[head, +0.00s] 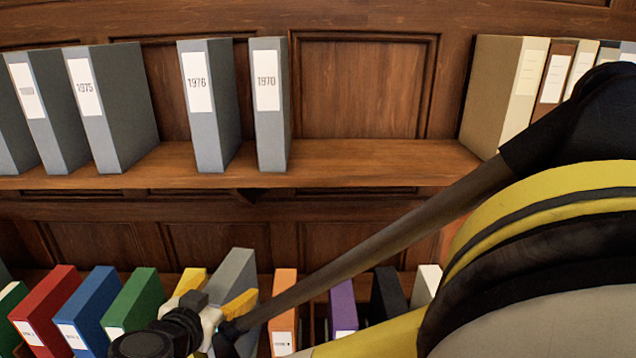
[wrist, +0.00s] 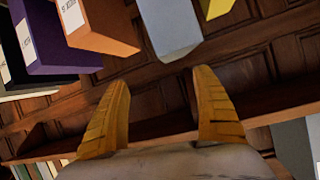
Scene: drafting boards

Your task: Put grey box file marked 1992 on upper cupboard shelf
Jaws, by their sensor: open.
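A plain grey box file (head: 236,272) stands on the lower shelf between a yellow file and an orange file. Its label does not show, so I cannot read 1992 on it. In the wrist view the grey file (wrist: 170,28) lies just beyond and between my yellow fingertips, with a gap to them. My gripper (wrist: 162,78) is open and empty in front of it; in the head view it covers the file's lower front. The upper shelf (head: 370,160) holds grey files marked 1975 (head: 118,105), 1976 (head: 212,105) and 1970 (head: 270,105).
The upper shelf is bare from 1970 to a beige file (head: 502,90) at the right, with a narrower gap between 1975 and 1976. An orange file (head: 284,310) and a purple file (head: 343,307) stand right of the grey one, a green file (head: 135,300) to its left.

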